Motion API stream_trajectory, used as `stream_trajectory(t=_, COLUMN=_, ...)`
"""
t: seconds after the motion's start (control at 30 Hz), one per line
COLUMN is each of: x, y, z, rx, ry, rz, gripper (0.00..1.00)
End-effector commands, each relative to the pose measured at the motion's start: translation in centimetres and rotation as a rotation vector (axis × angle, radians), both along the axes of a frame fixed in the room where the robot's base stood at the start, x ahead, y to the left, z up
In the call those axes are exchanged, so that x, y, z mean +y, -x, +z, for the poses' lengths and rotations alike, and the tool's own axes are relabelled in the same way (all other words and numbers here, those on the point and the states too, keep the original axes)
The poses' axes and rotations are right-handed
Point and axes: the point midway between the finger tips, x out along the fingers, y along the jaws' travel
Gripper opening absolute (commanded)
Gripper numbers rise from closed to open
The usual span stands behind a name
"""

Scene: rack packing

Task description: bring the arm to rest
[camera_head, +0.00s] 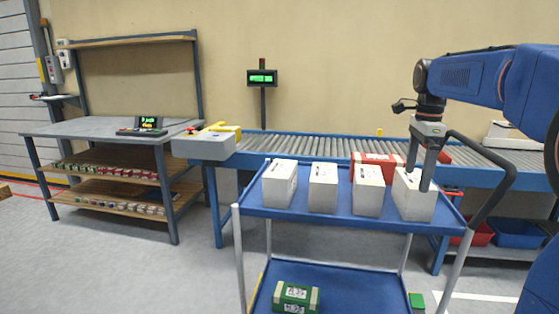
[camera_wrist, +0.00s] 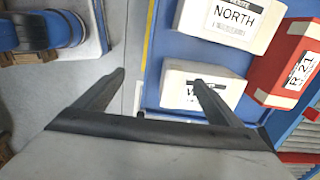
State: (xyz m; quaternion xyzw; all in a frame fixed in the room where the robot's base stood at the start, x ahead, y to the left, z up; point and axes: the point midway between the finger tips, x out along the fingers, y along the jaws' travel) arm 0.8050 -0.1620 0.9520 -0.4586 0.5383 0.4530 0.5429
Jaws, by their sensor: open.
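My gripper (camera_head: 417,178) is at the right end of the blue cart (camera_head: 300,217), pointing down in front of the rightmost white box (camera_head: 414,205). In the wrist view the two dark fingers (camera_wrist: 158,78) are spread wide with nothing held between them. The right finger overlaps a white box (camera_wrist: 182,78) whose label is partly hidden. Whether the finger touches it I cannot tell. My blue arm is raised and bent, reaching in from the right of the head view.
More white boxes (camera_head: 280,186) stand in a row on the cart. One in the wrist view reads NORTH (camera_wrist: 233,20). A red box (camera_wrist: 292,70) lies behind. A green box (camera_head: 296,297) is on the lower shelf. A roller conveyor (camera_head: 290,146) and workbench (camera_head: 95,130) stand beyond.

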Motion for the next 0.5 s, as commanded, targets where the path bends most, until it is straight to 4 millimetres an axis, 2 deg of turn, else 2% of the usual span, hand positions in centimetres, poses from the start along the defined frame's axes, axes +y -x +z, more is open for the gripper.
stream_trajectory(t=0.27, x=0.9, y=2.0, z=-0.3, rx=-0.023, ry=0.006, rz=0.106, gripper=0.89)
stream_trajectory(t=0.5, x=2.2, y=5.0, z=-1.0, rx=-0.056, ry=0.018, rz=0.258, gripper=0.89)
